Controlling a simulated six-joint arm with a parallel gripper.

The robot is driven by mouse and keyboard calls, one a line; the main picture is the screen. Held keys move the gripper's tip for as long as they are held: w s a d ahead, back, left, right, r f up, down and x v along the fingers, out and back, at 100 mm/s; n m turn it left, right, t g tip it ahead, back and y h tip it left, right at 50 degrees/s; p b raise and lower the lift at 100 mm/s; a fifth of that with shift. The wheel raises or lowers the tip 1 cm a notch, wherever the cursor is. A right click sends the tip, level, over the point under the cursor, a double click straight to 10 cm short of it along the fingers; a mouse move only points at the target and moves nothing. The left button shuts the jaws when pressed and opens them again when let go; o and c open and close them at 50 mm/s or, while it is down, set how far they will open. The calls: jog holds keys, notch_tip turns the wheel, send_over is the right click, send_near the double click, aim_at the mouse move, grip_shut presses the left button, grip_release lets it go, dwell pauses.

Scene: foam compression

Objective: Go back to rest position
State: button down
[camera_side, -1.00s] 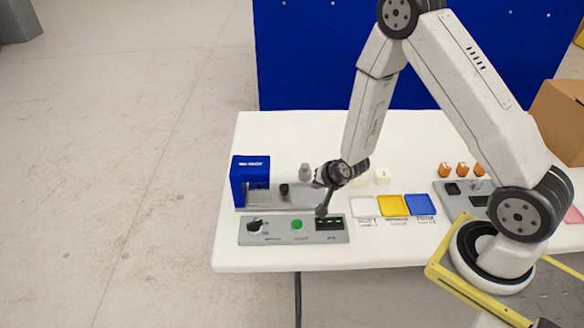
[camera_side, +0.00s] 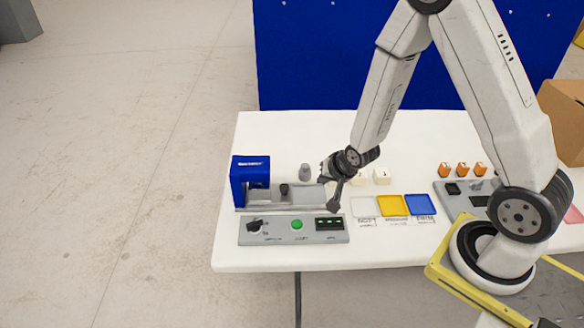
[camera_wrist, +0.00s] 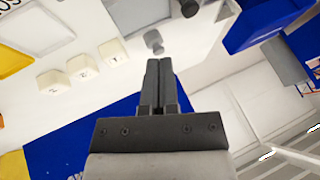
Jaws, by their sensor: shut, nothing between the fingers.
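My gripper (camera_side: 334,207) is shut and empty. In the side view it hangs tilted just above the right end of the grey control panel (camera_side: 272,239), near the small dark display with green lights (camera_side: 329,224). The panel also carries a green button (camera_side: 297,225) and a black knob (camera_side: 255,226). In the wrist view the closed fingers of my gripper (camera_wrist: 155,70) point up the picture, with nothing between them. The blue press (camera_side: 250,180) stands behind the panel at left, and part of it shows in the wrist view (camera_wrist: 262,22).
White, yellow (camera_side: 392,205) and blue (camera_side: 420,204) trays lie right of my gripper. White cubes (camera_side: 381,177) sit behind them, partly hidden by my wrist. Orange pieces (camera_side: 462,169) and a cardboard box (camera_side: 562,115) are at right.

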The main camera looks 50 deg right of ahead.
jog(key=s+a+r+n+g+y, duration=0.1)
jog(key=s+a+r+n+g, duration=0.3)
jog(key=s+r+n, duration=0.5)
jog(key=shift+s+a+r+n, duration=0.3)
jog(key=shift+s+a+r, duration=0.65)
jog(key=shift+r, duration=0.55)
jog(key=shift+d, duration=0.15)
